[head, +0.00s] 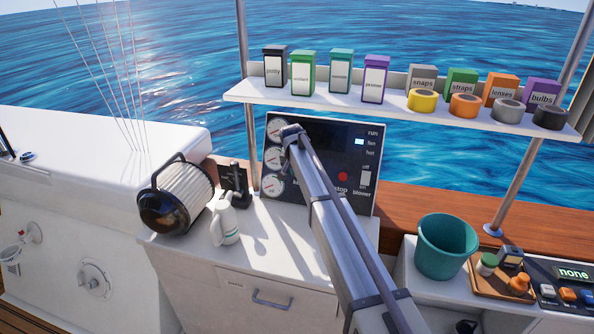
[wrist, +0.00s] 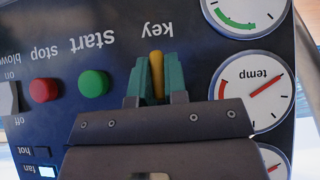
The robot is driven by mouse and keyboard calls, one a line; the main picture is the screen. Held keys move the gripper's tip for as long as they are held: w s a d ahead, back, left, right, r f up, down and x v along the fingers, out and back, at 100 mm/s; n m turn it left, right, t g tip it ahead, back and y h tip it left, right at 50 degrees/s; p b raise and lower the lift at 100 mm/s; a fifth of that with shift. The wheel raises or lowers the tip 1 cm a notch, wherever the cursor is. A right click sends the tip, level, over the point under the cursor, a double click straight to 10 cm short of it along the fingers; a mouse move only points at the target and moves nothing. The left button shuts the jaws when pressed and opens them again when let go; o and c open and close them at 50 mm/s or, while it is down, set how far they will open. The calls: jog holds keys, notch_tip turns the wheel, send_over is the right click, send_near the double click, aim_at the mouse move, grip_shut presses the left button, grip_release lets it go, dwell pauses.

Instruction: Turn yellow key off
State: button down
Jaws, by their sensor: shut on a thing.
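The key's long side runs roughly upright in the wrist view. In the head view my arm reaches across the panel and hides the key. The green start button (wrist: 92,83) and red stop button (wrist: 44,90) are beside the key, and white gauges (wrist: 253,92) are on its other side.
A blue light (head: 359,142) shows at "fan" on the panel, near a blower switch (head: 365,178). A teal bucket (head: 446,247) stands right. A shelf (head: 400,106) with boxes and tape rolls hangs above.

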jog(key=c, duration=1.2)
grip_release()
jog(key=shift+o, duration=0.2)
jog(key=shift+r, duration=0.1)
jog(key=p+v, duration=0.7)
jog(key=shift+r, duration=0.2)
